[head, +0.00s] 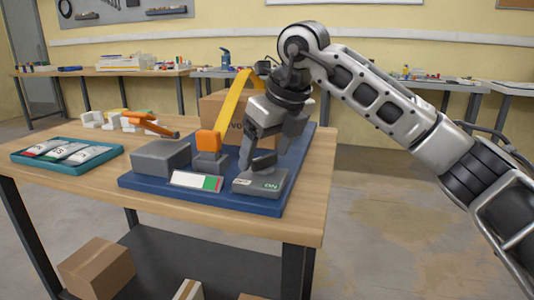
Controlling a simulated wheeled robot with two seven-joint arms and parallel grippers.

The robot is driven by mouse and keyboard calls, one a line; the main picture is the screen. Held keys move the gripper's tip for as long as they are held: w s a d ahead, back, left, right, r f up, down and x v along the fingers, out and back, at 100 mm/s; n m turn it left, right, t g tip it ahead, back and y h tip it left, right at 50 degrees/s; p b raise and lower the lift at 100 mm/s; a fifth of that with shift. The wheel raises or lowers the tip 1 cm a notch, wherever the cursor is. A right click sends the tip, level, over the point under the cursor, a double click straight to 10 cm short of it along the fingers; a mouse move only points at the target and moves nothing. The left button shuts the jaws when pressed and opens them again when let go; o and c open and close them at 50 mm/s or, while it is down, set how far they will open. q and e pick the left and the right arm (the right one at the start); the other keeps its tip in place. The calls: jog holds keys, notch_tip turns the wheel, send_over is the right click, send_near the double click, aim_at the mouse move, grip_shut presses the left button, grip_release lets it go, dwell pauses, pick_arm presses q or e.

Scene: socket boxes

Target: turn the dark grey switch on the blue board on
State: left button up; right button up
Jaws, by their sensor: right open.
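The dark grey switch (259,182) sits at the front right of the blue board (232,205). Its base has a green ON mark on the right side and a smaller mark on the left that I cannot read clearly. My right gripper (263,160) points down just above the switch, its open fingers around the raised part on top. Whether the fingers touch that part I cannot tell. The gripper hides much of the raised part, so its exact setting is unclear. My left gripper is not in view.
On the board are a grey box (160,158), an orange-topped grey part (208,144) with a yellow strip (229,105), and a white-and-green plate (197,181). A cardboard box (215,105) stands behind. A teal tray (68,152) lies left. Bare wooden tabletop (315,180) is at right.

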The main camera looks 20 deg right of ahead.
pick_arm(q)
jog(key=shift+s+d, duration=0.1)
pick_arm(e)
jog(key=shift+f, duration=0.1)
jog(key=c, duration=1)
